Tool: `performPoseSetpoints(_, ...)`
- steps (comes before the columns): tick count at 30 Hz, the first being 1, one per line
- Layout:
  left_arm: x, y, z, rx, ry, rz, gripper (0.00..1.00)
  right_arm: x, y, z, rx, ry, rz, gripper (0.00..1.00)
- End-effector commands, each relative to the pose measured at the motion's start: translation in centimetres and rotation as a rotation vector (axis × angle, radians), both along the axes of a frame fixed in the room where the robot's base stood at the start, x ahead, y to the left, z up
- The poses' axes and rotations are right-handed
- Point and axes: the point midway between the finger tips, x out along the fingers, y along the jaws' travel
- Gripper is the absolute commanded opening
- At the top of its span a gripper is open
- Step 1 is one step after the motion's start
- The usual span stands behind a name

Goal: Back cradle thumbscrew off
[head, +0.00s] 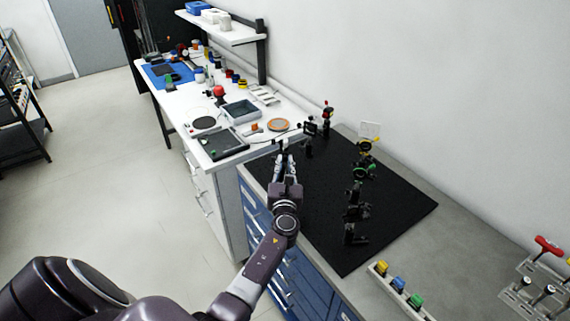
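My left gripper (285,160) is over the left back edge of the black breadboard (310,208), with its fingers pointing away from me. The fingers are too small to tell whether they are open or shut, or whether anything is between them. Dark mounts (310,130) stand at the back corner of the board, beyond and right of the gripper; a post there has a red knob (327,105). A row of black mounts (357,198) with green and yellow parts stands on the right half. I cannot make out the cradle thumbscrew. My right gripper is out of view.
A white bench (240,145) with trays and small parts adjoins at the back left. A rail with yellow, blue and green knobs (398,284) lies in front of the board. A red-handled tool (547,246) is at the right. The board's middle is clear.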

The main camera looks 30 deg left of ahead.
Motion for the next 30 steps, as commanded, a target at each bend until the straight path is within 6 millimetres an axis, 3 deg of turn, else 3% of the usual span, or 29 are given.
performPoseSetpoints(3, 0.0, 0.0, 0.0, 0.0, 0.0, 0.0, 0.0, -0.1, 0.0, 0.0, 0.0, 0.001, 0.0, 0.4)
performPoseSetpoints(17, 0.0, 0.0, -0.2, -0.052, -0.035, 0.0, 0.0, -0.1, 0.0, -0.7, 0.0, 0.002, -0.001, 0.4)
performPoseSetpoints(30, 0.0, -0.1, -0.4, -0.345, -0.227, -0.001, 0.0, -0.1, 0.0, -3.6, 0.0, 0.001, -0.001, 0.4)
